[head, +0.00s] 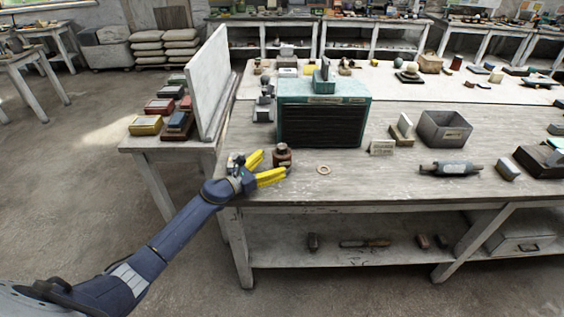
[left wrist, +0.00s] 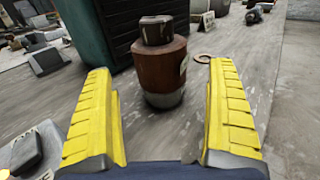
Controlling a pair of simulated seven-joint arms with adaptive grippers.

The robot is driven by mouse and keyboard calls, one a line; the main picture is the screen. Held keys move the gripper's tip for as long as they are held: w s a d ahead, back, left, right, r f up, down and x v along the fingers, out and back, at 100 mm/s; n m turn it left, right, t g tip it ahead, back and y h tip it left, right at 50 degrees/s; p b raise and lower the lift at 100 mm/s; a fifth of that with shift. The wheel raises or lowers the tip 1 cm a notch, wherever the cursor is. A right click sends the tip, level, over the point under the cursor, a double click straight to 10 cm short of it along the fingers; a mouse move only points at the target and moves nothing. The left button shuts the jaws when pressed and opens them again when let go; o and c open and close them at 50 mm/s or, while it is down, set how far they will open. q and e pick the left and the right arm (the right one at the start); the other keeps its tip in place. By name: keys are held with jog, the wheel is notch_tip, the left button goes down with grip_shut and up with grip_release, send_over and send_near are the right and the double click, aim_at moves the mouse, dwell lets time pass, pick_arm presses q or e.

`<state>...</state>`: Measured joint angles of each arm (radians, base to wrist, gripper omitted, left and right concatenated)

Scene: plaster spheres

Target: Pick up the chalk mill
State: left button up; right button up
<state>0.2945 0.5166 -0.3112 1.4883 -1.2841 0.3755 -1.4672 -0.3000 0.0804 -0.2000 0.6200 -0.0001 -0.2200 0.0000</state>
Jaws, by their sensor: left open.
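A small reddish-brown cylinder with a dark cap and a pale grey base, which looks like the chalk mill (head: 282,157), stands upright near the front left corner of the worktable. In the left wrist view the mill (left wrist: 164,70) is straight ahead, beyond and between the two fingers, with a pale label on its right side. My left gripper (head: 274,163) has yellow fingers, is open and empty, and points at the mill from the table's left edge. I see clear gaps between both fingers and the mill. My right gripper is not in view.
A dark teal slatted box (head: 322,115) stands close behind the mill. A pale ring (head: 324,170) lies to its right. A small label card (left wrist: 35,150) and dark object are by the left finger.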

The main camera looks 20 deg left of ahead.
aim_at(282, 158)
pick_arm(q)
jog(key=shift+x, duration=2.45)
jog(key=shift+d, duration=0.1)
jog(key=c, duration=1.6)
jog(key=shift+r, duration=0.1)
